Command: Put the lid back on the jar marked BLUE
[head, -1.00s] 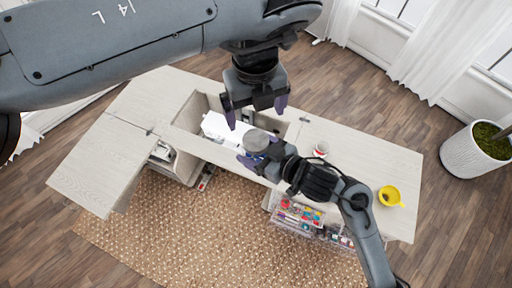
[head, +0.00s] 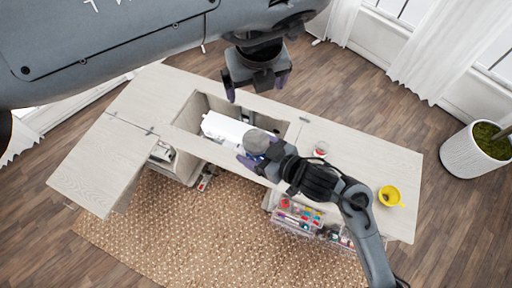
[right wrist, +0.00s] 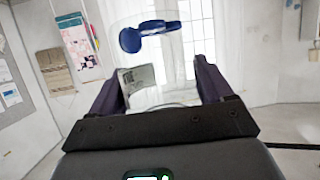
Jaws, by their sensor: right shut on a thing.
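My right gripper (head: 250,160) is shut on a clear jar, held above the front edge of the cabinet's open well. A pale label (right wrist: 137,78) and blue shapes (right wrist: 150,32) show between and beyond its fingers in the right wrist view; the label's writing is too small to read. A round grey top (head: 257,142) shows at the jar in the head view; I cannot tell whether it is a lid or the jar's mouth. My left gripper (head: 256,90) is open, its purple fingertips apart and empty, above the back edge of the well. No separate lid is clearly identifiable.
A white sewing machine (head: 226,129) sits in the well of the pale cabinet (head: 350,170). A small red and whitish container (head: 321,149) and a yellow cup (head: 390,196) stand on the right top. Clear drawers of coloured supplies (head: 298,213) are below. The left leaf (head: 95,165) is bare.

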